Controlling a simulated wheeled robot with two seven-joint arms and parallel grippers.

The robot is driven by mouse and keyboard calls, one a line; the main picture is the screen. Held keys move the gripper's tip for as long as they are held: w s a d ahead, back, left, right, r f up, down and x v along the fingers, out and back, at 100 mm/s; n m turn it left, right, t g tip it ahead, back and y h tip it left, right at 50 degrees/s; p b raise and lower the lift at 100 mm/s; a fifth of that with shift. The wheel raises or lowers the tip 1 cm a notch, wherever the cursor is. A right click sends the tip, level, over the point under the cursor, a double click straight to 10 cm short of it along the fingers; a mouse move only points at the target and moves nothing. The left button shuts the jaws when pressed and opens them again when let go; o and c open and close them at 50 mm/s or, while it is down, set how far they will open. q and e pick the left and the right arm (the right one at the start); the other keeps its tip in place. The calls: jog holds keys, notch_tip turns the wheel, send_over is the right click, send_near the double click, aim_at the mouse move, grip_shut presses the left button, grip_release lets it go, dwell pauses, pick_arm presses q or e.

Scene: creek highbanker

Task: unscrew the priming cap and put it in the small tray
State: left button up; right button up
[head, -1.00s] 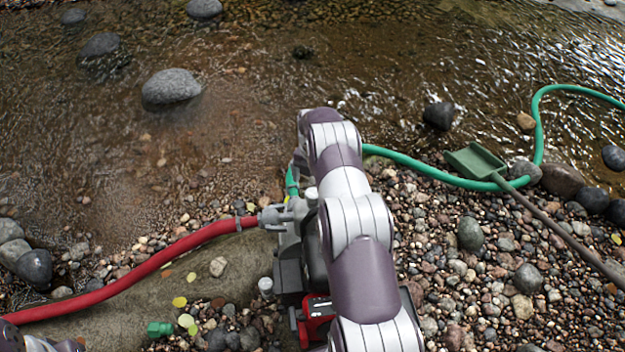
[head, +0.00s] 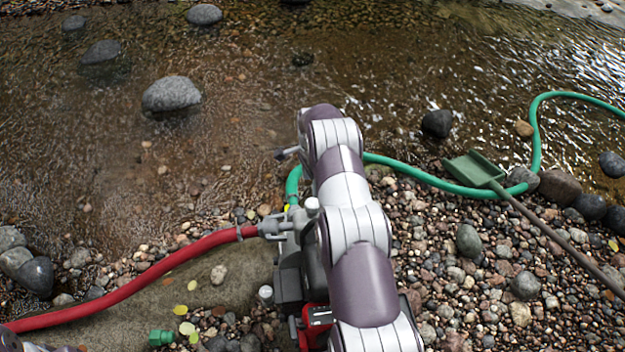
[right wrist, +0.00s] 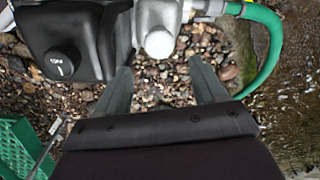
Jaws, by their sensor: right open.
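The pale round priming cap (head: 312,206) appears to be the one on top of the grey pump (head: 288,272), beside my right arm. In the right wrist view a pale round cap (right wrist: 159,43) sits on a light housing, just beyond the fingertips. My right gripper (right wrist: 161,78) is open, with stony ground showing between its fingers and nothing held. I cannot make out the small tray. My left gripper is not in view.
A red hose (head: 140,282) joins the pump from the left. A green hose (head: 420,174) runs right past a green scoop (head: 474,168). A green slatted crate (right wrist: 18,140) shows in the wrist view.

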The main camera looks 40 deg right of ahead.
aim_at(312, 203)
jog(key=m, duration=0.6)
jog(key=shift+m, duration=1.2)
jog(key=shift+f+m, duration=0.15)
jog(key=shift+m, duration=0.15)
notch_tip(312, 203, down, 10)
jog(key=b, duration=0.9)
jog(key=shift+f, duration=0.45)
jog(key=shift+r, duration=0.1)
